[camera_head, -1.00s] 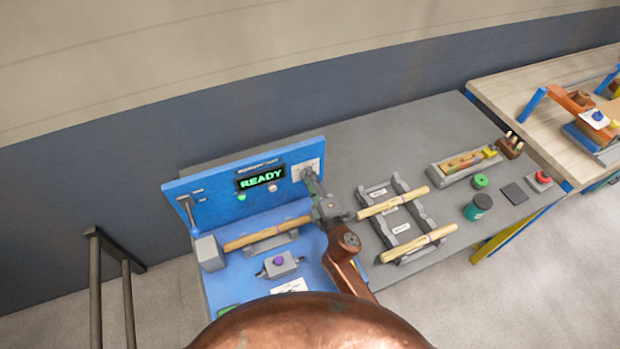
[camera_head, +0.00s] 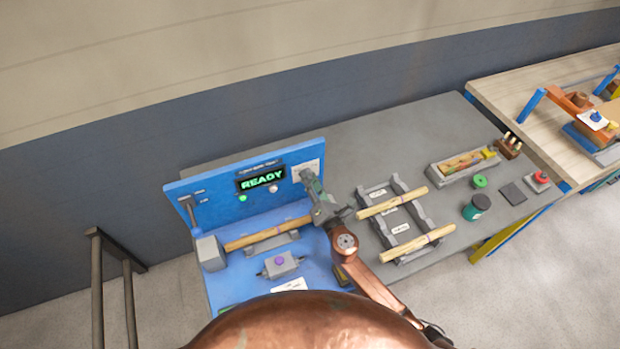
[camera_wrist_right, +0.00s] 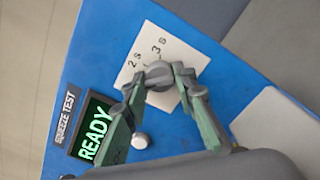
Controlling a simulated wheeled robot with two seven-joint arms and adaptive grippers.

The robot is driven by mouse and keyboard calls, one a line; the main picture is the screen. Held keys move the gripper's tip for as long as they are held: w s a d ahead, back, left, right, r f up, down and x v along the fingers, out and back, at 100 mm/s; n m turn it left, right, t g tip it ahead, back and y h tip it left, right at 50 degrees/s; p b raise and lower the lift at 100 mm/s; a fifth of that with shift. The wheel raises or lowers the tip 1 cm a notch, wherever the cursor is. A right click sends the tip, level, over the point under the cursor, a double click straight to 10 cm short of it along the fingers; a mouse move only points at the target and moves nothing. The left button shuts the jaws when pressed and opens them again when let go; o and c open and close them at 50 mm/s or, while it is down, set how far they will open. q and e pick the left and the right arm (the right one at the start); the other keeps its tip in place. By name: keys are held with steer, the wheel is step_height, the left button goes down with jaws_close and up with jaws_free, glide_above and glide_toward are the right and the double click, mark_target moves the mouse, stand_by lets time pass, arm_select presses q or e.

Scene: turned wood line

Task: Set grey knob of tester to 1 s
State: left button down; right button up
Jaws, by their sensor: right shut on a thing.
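The blue tester (camera_head: 215,208) stands on the left of the grey bench, its display (camera_head: 261,180) reading READY in green. The grey knob (camera_wrist_right: 158,73) sits on a white label plate (camera_wrist_right: 184,57) in the right wrist view. The labels "2 s" and "3 s" show beside it; I cannot see a "1 s" mark or read where the knob points. My right gripper (camera_wrist_right: 160,84) is shut on the grey knob, one finger on each side. In the head view my right gripper (camera_head: 308,181) reaches the panel's upper right and mostly covers the knob. My left gripper is not in view.
A turned wood piece (camera_head: 262,234) lies across the tester's base, near a purple button box (camera_head: 281,264). A rack (camera_head: 411,227) with two wood pieces stands to the right of my arm. A white button (camera_wrist_right: 139,141) is close to my right fingers.

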steer(key=shift+n+p, duration=0.3)
steer(key=shift+n, duration=1.4)
steer(key=o, duration=1.2)
steer(key=shift+c, duration=0.2)
steer(key=v, duration=1.2)
steer(key=shift+d+f, duration=0.15)
